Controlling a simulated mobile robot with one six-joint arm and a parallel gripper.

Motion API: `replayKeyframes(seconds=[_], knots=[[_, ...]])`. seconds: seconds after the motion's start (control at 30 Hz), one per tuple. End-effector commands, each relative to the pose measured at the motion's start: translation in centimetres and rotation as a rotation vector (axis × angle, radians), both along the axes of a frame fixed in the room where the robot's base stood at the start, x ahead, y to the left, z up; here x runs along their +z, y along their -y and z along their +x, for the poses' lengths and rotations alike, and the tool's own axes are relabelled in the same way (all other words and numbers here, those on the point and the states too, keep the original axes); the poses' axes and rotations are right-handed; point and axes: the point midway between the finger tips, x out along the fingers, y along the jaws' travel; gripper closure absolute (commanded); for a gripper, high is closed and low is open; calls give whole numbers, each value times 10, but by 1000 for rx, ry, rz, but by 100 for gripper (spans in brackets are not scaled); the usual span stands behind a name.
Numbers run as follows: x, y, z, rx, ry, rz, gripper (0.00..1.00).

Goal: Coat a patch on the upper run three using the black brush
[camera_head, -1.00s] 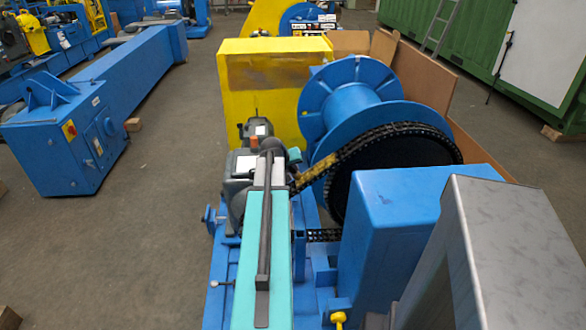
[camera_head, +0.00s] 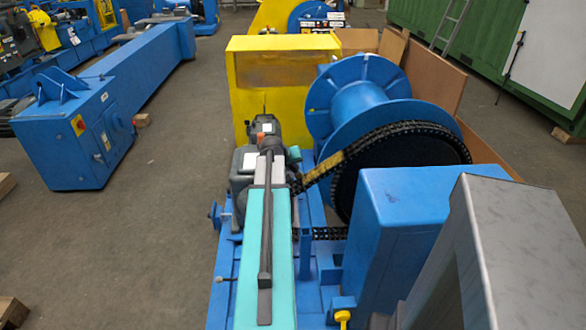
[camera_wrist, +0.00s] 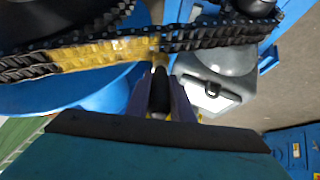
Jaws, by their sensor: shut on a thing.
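The upper run of the black chain (camera_head: 315,174) slopes up from the grey drive unit to the large chain wheel (camera_head: 408,172). A yellow coated patch (camera_head: 328,164) covers part of it. In the wrist view the chain crosses the top, with the yellow patch (camera_wrist: 105,52) left of centre. My gripper (camera_wrist: 160,108) is shut on the black brush (camera_wrist: 159,92), whose yellow tip points up at the chain. The tip overlaps the right end of the patch; whether it presses on the links I cannot tell. In the head view my arm hides the brush.
A grey motor unit (camera_wrist: 215,70) lies close right of the brush. The blue drum (camera_head: 362,105), yellow cabinet (camera_head: 282,85) and blue box (camera_head: 400,215) surround the chain. A lower chain run (camera_head: 329,233) passes beneath. Open floor (camera_head: 150,245) is on the left.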

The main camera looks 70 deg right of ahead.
Motion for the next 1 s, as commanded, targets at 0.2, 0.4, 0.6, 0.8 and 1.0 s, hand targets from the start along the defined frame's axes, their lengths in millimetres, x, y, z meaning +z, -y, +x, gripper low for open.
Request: replayKeyframes(seconds=[0.2,0.4,0.6,0.8,1.0], knots=[[13,-3,9,1,-1,0,100],[23,-6,16,0,0,0,100],[34,-9,24,0,0,-1,100],[40,-11,29,-1,-1,0,100],[40,-12,29,-1,-1,0,100]])
